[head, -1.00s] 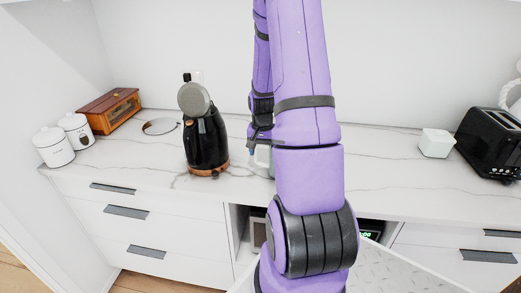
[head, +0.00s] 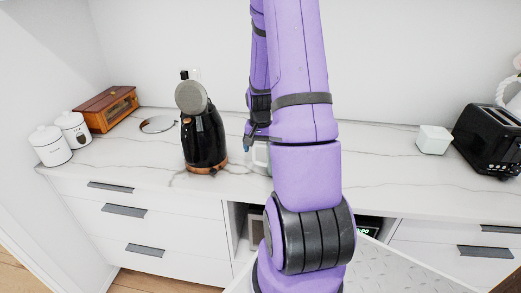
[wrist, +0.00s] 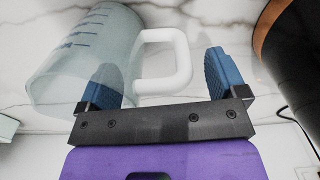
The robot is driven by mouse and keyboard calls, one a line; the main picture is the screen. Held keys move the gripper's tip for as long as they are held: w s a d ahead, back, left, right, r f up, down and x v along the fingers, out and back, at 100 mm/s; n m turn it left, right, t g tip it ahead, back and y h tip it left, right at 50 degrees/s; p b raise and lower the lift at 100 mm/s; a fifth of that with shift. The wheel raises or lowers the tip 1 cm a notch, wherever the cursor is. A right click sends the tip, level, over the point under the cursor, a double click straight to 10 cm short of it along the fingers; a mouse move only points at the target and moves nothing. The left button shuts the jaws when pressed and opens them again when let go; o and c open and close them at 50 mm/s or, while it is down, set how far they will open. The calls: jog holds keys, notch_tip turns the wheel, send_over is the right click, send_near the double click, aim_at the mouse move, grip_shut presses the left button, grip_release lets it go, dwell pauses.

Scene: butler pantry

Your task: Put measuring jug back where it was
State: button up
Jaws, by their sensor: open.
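The measuring jug (wrist: 75,55) is clear, with blue markings and a white handle (wrist: 180,62). In the wrist view it is at the upper left on the marble counter, its handle pointing right. My gripper (wrist: 165,74) is open, with one blue finger in front of the jug's wall and the other to the right of the handle. The handle lies in the gap between them; I cannot tell whether either finger touches it. In the head view only a pale sliver of the jug (head: 261,156) shows; my arm hides the rest.
A black kettle (head: 203,140) with its lid raised stands just left of my gripper. A white cube (head: 433,139) and black toaster (head: 486,140) are right. Counter between arm and cube is clear.

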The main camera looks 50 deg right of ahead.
notch_tip(320, 180, up, 11)
jog(key=shift+w+a+r, duration=0.1)
jog(key=shift+a, duration=0.05)
jog(key=a+r+n+t+h, duration=0.1)
jog(key=a+r+n+t, duration=0.35)
jog(key=a+r, duration=1.1)
jog(key=s+a+r+n, duration=0.2)
jog(key=s+a+n, duration=0.2)
jog(key=s+a, duration=0.2)
jog(key=s+a+r+n+y, duration=0.1)
jog(key=s+a+n, duration=0.3)
jog(key=a, duration=0.5)
jog(key=shift+s+a+r+t, duration=0.3)
jog(key=shift+s+r+t, duration=0.15)
jog(key=shift+s+r, duration=0.5)
